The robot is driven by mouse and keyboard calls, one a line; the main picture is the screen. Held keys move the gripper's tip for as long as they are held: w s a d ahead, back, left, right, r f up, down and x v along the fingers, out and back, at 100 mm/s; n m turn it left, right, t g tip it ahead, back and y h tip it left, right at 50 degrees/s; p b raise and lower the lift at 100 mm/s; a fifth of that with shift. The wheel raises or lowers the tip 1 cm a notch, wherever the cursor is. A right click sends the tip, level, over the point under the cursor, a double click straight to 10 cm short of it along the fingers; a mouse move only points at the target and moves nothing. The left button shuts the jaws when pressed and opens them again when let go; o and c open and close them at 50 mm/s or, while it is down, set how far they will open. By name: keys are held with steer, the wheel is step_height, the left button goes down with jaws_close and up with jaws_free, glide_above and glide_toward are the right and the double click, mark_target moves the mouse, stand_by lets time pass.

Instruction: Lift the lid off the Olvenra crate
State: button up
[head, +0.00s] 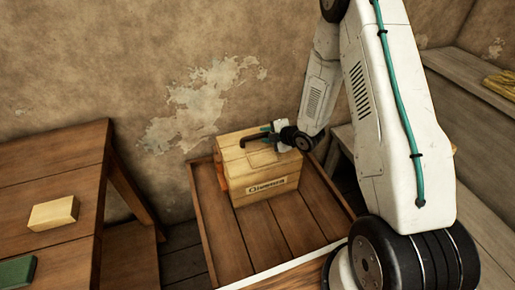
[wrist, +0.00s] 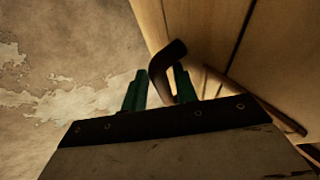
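The Olvenra crate (head: 266,186) is a pale wooden box with a dark-lettered label on its front. Its lid (head: 238,157) lies on top, with no clear gap visible below it. A dark bent handle (head: 257,138) stands over the lid; it also shows in the wrist view (wrist: 168,62). My gripper (head: 276,135) is at the handle, above the crate. The lid's far edge is partly hidden by my gripper.
The crate stands on a slatted wooden platform with a raised rim (head: 203,222). A wooden table (head: 50,170) at left holds a yellow block (head: 53,213) and a green block (head: 17,272). A peeling wall (head: 200,60) is close behind, and a bench (head: 470,110) runs along the right.

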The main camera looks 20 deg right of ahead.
jaws_close()
stand_by(1.4)
